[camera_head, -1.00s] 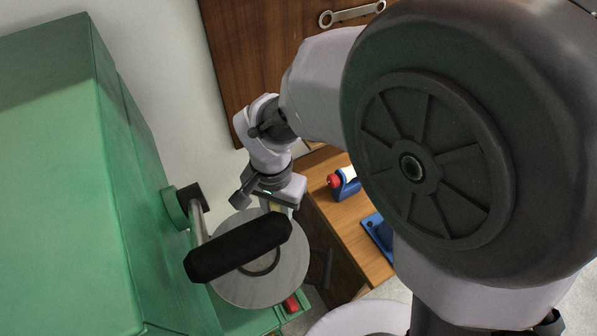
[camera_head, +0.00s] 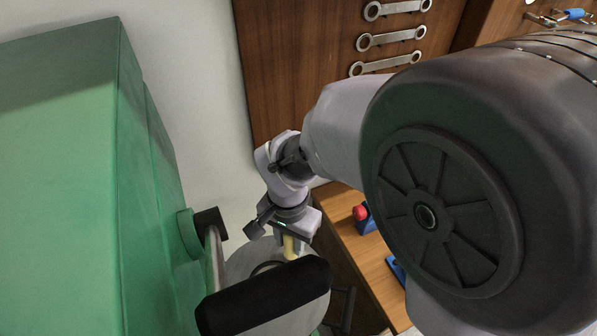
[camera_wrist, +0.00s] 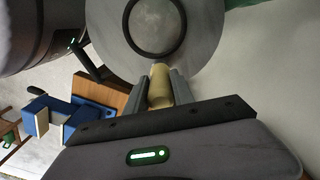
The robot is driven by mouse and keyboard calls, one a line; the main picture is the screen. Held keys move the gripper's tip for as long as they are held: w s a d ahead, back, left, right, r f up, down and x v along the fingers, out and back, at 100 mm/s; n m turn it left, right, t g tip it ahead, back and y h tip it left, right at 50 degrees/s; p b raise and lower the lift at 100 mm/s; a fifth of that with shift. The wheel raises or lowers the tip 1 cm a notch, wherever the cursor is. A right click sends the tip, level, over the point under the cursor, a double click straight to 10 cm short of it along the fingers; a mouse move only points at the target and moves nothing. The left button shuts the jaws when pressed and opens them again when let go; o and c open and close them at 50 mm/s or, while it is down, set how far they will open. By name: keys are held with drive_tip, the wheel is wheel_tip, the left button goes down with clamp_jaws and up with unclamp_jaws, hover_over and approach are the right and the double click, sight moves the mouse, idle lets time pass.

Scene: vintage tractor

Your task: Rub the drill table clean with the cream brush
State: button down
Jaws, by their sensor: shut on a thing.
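The drill table (camera_head: 240,266) is a round grey disc beside the green drill body, partly covered by a black bar in the head view. It fills the upper middle of the wrist view (camera_wrist: 205,35), with a dark ring (camera_wrist: 183,32) on it. My gripper (camera_head: 287,236) is shut on the cream brush (camera_head: 291,250), at the table's far right edge in the head view. In the wrist view the brush (camera_wrist: 160,84) sits between both fingers and points toward the table. I cannot tell whether its tip touches the surface.
The green drill body (camera_head: 70,190) stands close on the left. A black padded bar (camera_head: 264,298) crosses in front of the table. A wooden bench (camera_head: 355,250) with a red and blue item (camera_head: 363,217) stands to the right. Wrenches (camera_head: 390,38) hang on a brown board behind.

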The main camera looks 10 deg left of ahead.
drive_tip(key=shift+f+b, duration=0.45)
idle(0.4)
